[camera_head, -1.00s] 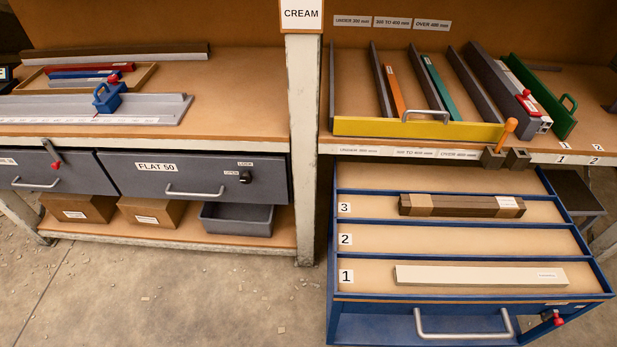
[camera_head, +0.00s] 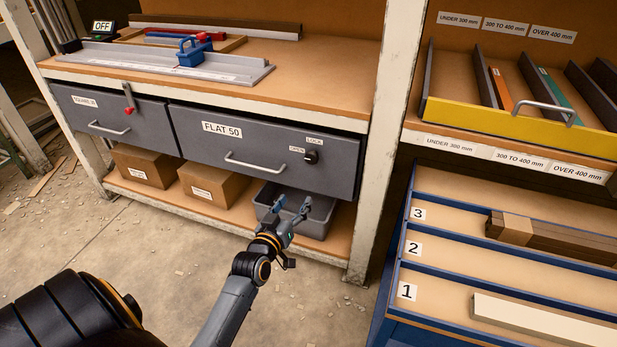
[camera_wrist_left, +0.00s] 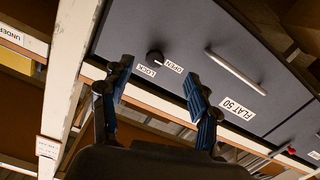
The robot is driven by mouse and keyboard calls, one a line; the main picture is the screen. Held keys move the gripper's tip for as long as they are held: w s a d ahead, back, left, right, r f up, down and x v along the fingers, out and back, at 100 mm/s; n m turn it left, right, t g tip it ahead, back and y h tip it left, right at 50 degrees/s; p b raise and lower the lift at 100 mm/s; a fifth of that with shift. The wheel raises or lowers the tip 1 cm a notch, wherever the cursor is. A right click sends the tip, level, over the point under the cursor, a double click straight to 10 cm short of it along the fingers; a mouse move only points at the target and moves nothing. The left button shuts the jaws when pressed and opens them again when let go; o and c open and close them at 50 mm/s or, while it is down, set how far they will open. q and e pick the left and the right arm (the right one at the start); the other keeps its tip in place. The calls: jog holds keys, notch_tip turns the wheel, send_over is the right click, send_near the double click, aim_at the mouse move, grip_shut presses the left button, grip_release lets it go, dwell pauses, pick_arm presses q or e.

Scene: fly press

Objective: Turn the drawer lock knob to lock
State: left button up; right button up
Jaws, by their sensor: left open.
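The drawer lock knob (camera_head: 311,157) is a small black knob on the right part of the grey FLAT 50 drawer front (camera_head: 262,178), between the labels OPEN, on its left, and LOCK, above it. The knob also shows in the left wrist view (camera_wrist_left: 155,58), beyond my fingers. My left gripper (camera_head: 292,206) is open and empty, in front of the shelf below the drawer and lower than the knob. Its two blue-padded fingers (camera_wrist_left: 158,82) are spread apart in the left wrist view, with the knob ahead, apart from them. My right gripper is not in view.
The drawer handle (camera_head: 255,163) sticks out left of the knob. A grey bin (camera_head: 318,213) and cardboard boxes (camera_head: 212,182) sit on the lower shelf. A white post (camera_head: 383,140) and blue open drawer (camera_head: 398,265) stand right.

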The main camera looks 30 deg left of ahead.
pick_arm(q)
notch_tip(320, 180, up, 3)
jog(key=a, duration=0.1)
jog(key=b, duration=0.2)
send_near(310, 159)
jog(key=d+x, duration=0.1)
jog(key=x, duration=0.2)
jog(key=shift+n+t+y, duration=0.3)
jog(key=shift+t+y, duration=0.1)
jog(key=x, duration=0.2)
jog(key=b+x, duration=0.1)
jog(key=x, duration=0.1)
jog(key=shift+w+a+f, duration=0.1)
jog(key=shift+a+f, duration=0.15)
jog(key=shift+a, duration=0.15)
jog(key=shift+w+a+r, duration=0.1)
jog(key=shift+w, duration=0.4)
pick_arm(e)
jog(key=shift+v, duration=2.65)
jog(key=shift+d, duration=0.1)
pick_arm(q)
grip_shut()
